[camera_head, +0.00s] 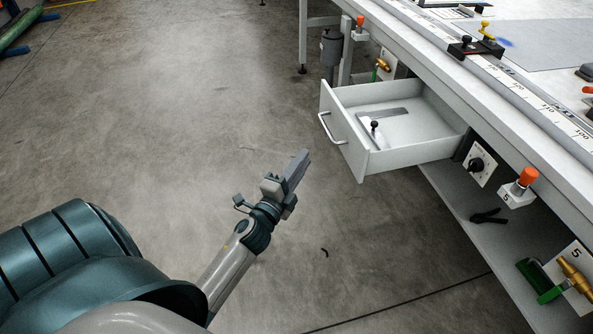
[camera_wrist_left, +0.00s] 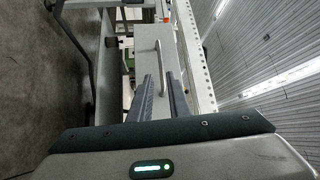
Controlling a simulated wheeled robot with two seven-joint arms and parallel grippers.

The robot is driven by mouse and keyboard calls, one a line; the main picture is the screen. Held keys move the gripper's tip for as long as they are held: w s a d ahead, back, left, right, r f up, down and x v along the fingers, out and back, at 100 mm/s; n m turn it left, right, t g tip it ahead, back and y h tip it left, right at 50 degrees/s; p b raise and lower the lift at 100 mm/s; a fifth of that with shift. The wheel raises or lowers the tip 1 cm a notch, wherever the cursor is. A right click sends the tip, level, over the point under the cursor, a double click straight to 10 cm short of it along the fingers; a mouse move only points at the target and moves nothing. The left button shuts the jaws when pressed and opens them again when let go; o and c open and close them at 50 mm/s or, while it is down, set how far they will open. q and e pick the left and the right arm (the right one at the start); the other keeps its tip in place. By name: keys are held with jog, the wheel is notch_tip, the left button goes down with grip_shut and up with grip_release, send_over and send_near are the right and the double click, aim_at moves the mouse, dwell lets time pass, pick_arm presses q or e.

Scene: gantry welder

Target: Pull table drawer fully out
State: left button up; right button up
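The grey table drawer (camera_head: 405,157) stands well out from under the table (camera_head: 455,90). Its inside shows, with a small black-knobbed item (camera_head: 374,126) in it. The drawer's curved bar handle (camera_head: 331,129) is on its front face. My left gripper (camera_head: 304,156) is in front of the drawer, apart from the handle and a little below it in the head view. In the left wrist view, its two fingers (camera_wrist_left: 161,80) are apart with nothing between them. The handle (camera_wrist_left: 160,62) and drawer front (camera_wrist_left: 143,45) show beyond the fingertips. My right gripper is not in view.
A lower shelf (camera_head: 470,205) runs under the table. Orange-topped buttons (camera_head: 527,177), a black dial (camera_head: 477,165) and a brass valve with a green lever (camera_head: 572,275) sit along the table's edge. The concrete floor (camera_head: 180,110) before the drawer is clear.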

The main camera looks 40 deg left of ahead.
pick_arm(q)
jog(key=s, duration=0.2)
jog(key=shift+s+d+f, duration=0.15)
jog(key=shift+s+f, duration=0.05)
jog(key=shift+s, duration=0.1)
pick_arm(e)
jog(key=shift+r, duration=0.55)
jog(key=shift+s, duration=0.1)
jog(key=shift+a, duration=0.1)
